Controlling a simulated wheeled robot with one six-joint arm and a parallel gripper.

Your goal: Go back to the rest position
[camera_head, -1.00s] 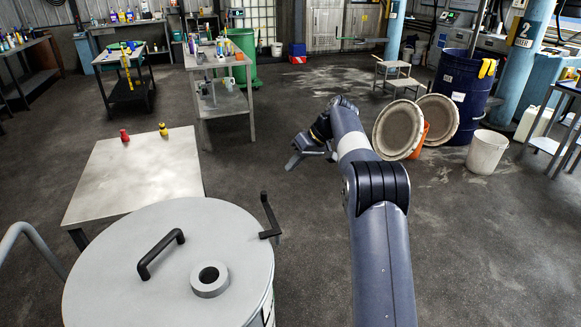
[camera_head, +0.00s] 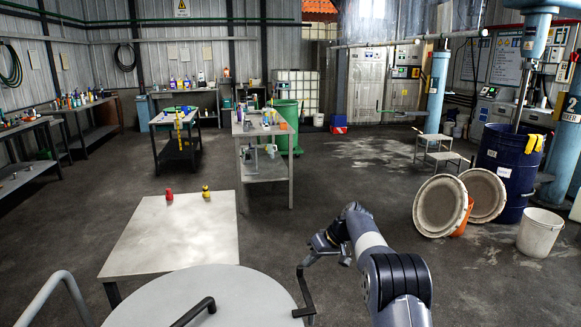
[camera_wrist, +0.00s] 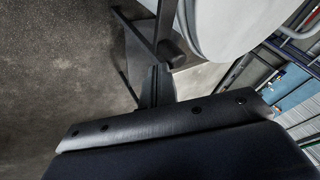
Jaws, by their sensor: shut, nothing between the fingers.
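My gripper (camera_head: 306,262) hangs at the end of my bent arm, just beyond the right rim of the grey round vessel (camera_head: 235,290). In the head view it is small and partly hidden behind my wrist. In the wrist view, the fingers (camera_wrist: 156,85) are together with nothing between them. They point toward the vessel's pale round side (camera_wrist: 235,28) and a dark bracket beside it. I cannot tell from these views how much gap there is between them and the bracket.
A low metal table (camera_head: 175,238) carries a red (camera_head: 169,194) and a yellow-topped (camera_head: 206,192) small item. A black latch (camera_head: 304,293) sticks up at the vessel's rim. Round lids (camera_head: 441,208), a white bucket (camera_head: 540,232) and a blue drum (camera_head: 510,165) stand right. Floor between is clear.

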